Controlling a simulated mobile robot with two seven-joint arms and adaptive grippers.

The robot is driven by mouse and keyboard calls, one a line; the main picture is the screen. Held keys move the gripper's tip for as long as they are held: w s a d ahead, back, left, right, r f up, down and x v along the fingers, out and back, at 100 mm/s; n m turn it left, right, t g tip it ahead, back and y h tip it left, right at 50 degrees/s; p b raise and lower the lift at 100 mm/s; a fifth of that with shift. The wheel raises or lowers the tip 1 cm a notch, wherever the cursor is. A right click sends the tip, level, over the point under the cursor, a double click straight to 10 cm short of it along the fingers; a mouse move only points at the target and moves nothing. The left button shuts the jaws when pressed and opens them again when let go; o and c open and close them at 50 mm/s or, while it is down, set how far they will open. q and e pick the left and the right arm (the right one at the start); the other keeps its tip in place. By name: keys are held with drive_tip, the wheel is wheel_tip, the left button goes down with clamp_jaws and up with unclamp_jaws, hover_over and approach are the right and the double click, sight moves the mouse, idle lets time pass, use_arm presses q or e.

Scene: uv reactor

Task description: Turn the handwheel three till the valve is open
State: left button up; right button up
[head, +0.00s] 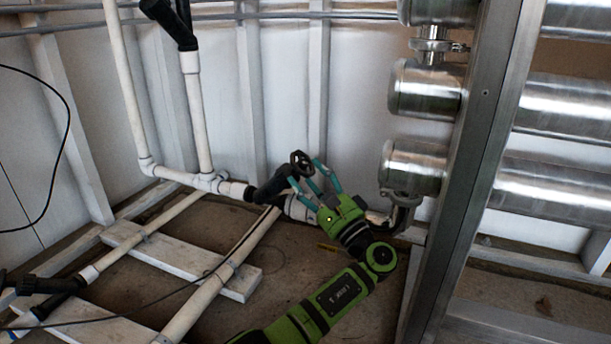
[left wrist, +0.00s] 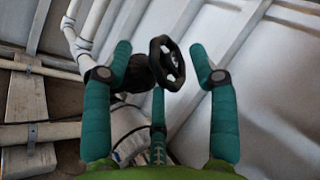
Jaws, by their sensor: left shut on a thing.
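A small black handwheel (head: 302,162) sits on a black valve (head: 270,186) in the white pipe low along the back wall. I take it to be handwheel three; no label is readable. My left gripper (head: 306,172) reaches it from the lower right, its teal fingers around the wheel. In the left wrist view the wheel (left wrist: 167,63) is tilted between the fingers of the gripper (left wrist: 160,52), which is shut on it. Exact finger contact is hard to see. The valve's inside is hidden. My right gripper is not in view.
Steel cylinders (head: 425,90) and a metal post (head: 470,170) stand close on the right. White pipes (head: 200,125) rise at left. Other black valves are at top (head: 170,22) and lower left (head: 55,285). A thin black cable (head: 150,300) crosses the floor.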

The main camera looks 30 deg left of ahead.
use_arm(q)
drive_tip(key=d, duration=0.3)
drive_tip(key=s+d, duration=0.1)
drive_tip(key=shift+d+f, duration=0.3)
drive_tip(key=shift+d, duration=0.05)
